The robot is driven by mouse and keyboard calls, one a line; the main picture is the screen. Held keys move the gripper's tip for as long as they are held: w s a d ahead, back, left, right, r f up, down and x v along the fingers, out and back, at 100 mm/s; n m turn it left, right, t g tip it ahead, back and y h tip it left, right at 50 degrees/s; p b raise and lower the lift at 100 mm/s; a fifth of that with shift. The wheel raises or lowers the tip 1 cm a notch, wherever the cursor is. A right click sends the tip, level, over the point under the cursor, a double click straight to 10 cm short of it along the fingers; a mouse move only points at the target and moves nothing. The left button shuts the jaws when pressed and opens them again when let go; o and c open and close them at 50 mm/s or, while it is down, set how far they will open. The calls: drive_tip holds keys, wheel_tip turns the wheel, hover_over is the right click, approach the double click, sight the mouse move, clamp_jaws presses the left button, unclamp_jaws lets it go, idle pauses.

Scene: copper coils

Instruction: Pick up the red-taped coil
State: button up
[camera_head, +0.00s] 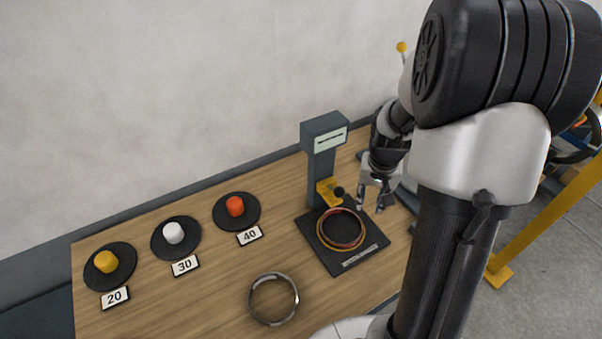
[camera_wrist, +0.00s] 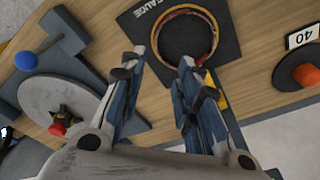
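A thin copper coil with reddish and yellowish strands (camera_head: 343,247) lies flat on a black gauge plate (camera_head: 322,259). It also shows in the wrist view (camera_wrist: 215,36), on the plate with "GAUGE" lettering (camera_wrist: 227,62). A second, greyish-brown ring (camera_head: 252,306) lies apart on the wood near the front edge. My gripper (camera_head: 370,207) is above the right side of the gauge plate, just right of the coil. In the wrist view its two fingers (camera_wrist: 160,63) are spread apart with nothing between them.
A grey gauge post with a display (camera_head: 323,150) and a yellow bracket (camera_head: 327,191) stands behind the coil. Black discs with yellow (camera_head: 106,262), white (camera_head: 173,232) and red (camera_head: 235,205) pegs, labelled 20, 30 and 40, line the left. Bare wood lies between them and the greyish ring.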

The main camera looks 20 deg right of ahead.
drive_tip(key=b, duration=0.4)
hover_over(362, 230)
drive_tip(key=s, duration=0.1)
drive_tip(key=f, duration=1.2)
drive_tip(key=shift+a+f, duration=0.4)
drive_tip(key=f, duration=0.2)
drive_tip(key=f+b, duration=0.1)
drive_tip(key=w+f+b, duration=0.1)
drive_tip(key=f, duration=0.1)
drive_tip(key=shift+d+f, duration=0.3)
drive_tip(key=shift+c, duration=0.2)
clamp_jaws()
